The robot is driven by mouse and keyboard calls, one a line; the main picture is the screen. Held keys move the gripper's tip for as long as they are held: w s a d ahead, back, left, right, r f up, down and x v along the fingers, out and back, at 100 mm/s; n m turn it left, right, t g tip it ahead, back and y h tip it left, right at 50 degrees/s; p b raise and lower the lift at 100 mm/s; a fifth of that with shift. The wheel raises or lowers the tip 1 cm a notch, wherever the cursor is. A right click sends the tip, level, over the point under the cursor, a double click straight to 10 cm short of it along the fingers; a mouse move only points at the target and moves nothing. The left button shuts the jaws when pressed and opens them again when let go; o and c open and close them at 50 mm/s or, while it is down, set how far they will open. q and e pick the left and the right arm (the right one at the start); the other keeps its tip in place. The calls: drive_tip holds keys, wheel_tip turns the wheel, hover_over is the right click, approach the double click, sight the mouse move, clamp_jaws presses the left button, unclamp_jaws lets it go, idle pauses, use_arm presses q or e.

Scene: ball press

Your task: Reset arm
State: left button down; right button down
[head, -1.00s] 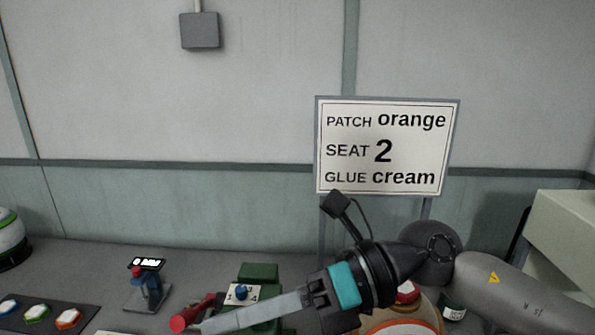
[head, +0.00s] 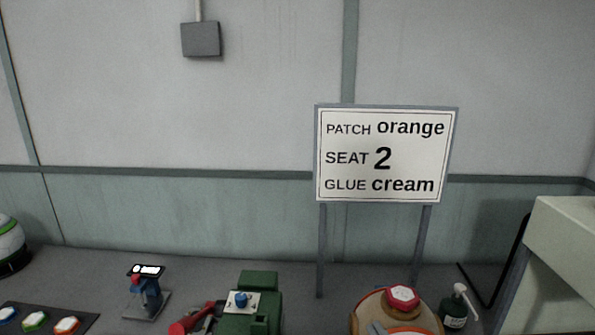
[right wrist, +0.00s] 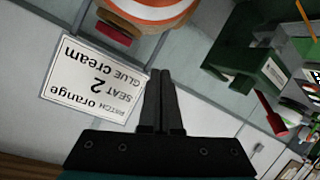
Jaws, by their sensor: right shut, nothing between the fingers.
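My right gripper (right wrist: 163,75) is shut and empty, with its two dark fingers together in the right wrist view. In the head view only a grey piece, probably its tip (head: 377,328), shows at the bottom edge, in front of the orange-and-white ball (head: 398,305) with a red cap. The ball also shows at the top of the right wrist view (right wrist: 150,12). The sign (head: 386,155) reads patch orange, seat 2, glue cream. It appears upside down in the right wrist view (right wrist: 95,80). My left gripper is not in view.
A green press (head: 258,300) with a blue knob and red handle stands left of the ball. A dark pump bottle (head: 455,308) stands right of it. A blue stand (head: 147,292), a tray of coloured patches (head: 40,321) and a green-striped ball (head: 8,243) are further left.

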drive_tip(key=s+d+f+m+g, duration=0.2)
drive_tip(key=s+f+g, duration=0.3)
drive_tip(key=s+f, duration=0.4)
drive_tip(key=s+d+f+m+g, duration=0.1)
drive_tip(key=s+f+m+g, duration=0.1)
drive_tip(key=s+f+g, duration=0.75)
drive_tip(key=s+f+t+b, duration=0.1)
drive_tip(key=s+f+b, duration=0.15)
drive_tip(key=f, duration=1.05)
drive_tip(key=s+f+t+b, duration=0.1)
drive_tip(key=f+t+b, duration=0.15)
drive_tip(key=f, duration=0.95)
drive_tip(key=s+d+f+g+h+b, duration=0.1)
drive_tip(key=s+d+f+g+b, duration=0.1)
drive_tip(key=s+f, duration=1.3)
wheel_tip(320, 180, down, 2)
drive_tip(key=shift+d+f+n+b, duration=0.3)
drive_tip(key=shift+d+b, duration=0.25)
drive_tip(key=shift+b, duration=0.6)
drive_tip(key=shift+s, duration=0.3)
